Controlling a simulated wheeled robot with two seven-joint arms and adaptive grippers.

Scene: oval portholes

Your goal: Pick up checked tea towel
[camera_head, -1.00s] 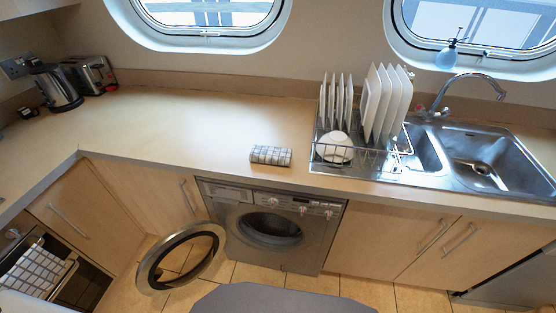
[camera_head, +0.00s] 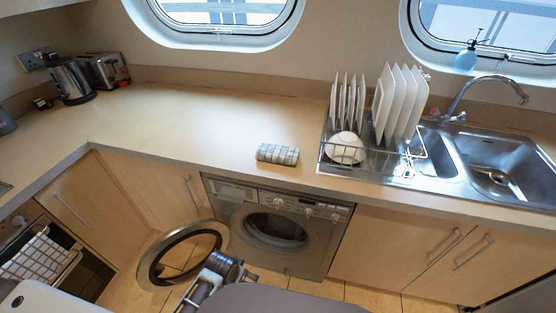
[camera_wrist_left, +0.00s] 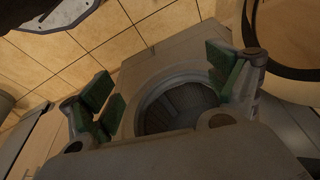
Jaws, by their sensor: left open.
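A folded checked tea towel (camera_head: 277,154), white and grey-dark, lies on the worktop near its front edge, above the washing machine. Another checked cloth (camera_head: 33,256) hangs over the oven door handle at lower left. Part of my left arm shows at the bottom middle of the head view, well below the worktop and apart from both cloths. In the left wrist view my left gripper (camera_wrist_left: 167,88) is open and empty, its green-padded fingers wide apart, facing the washing machine and floor. Neither cloth shows in that view. My right gripper is not in view.
The washing machine (camera_head: 275,232) has its round door (camera_head: 152,268) swung open to the left. A dish rack (camera_head: 327,152) with plates and a bowl (camera_head: 345,148) stands right of the folded towel, beside the sink (camera_head: 490,165). The worktop (camera_head: 190,130) left of the towel is clear.

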